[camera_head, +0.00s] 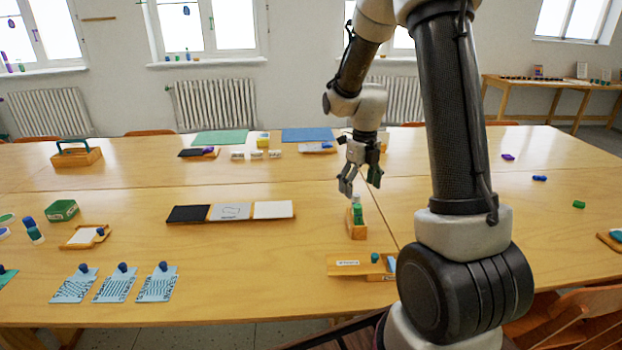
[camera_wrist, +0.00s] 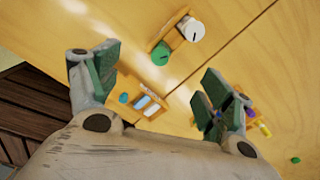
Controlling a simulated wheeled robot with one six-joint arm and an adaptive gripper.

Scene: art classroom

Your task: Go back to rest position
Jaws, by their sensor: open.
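My gripper (camera_head: 360,183) hangs from my arm over the middle right of the table (camera_head: 330,215), fingers pointing down. In the wrist view its two green-padded fingers (camera_wrist: 157,80) are spread apart with nothing between them but the table further off. Just below the fingers in the head view, a green bottle (camera_head: 357,212) stands in a small wooden holder (camera_head: 356,231), apart from the fingers. In the wrist view a holder (camera_wrist: 168,32) carries a round green top (camera_wrist: 161,54) and a round white top (camera_wrist: 192,28).
Three boards (camera_head: 231,211) lie in a row left of my gripper. A labelled wooden tray (camera_head: 343,266) is near the front edge. Three patterned blue cards (camera_head: 114,284) lie front left. A handled wooden caddy (camera_head: 77,157) stands back left. The right side is mostly clear, with several small coloured pieces.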

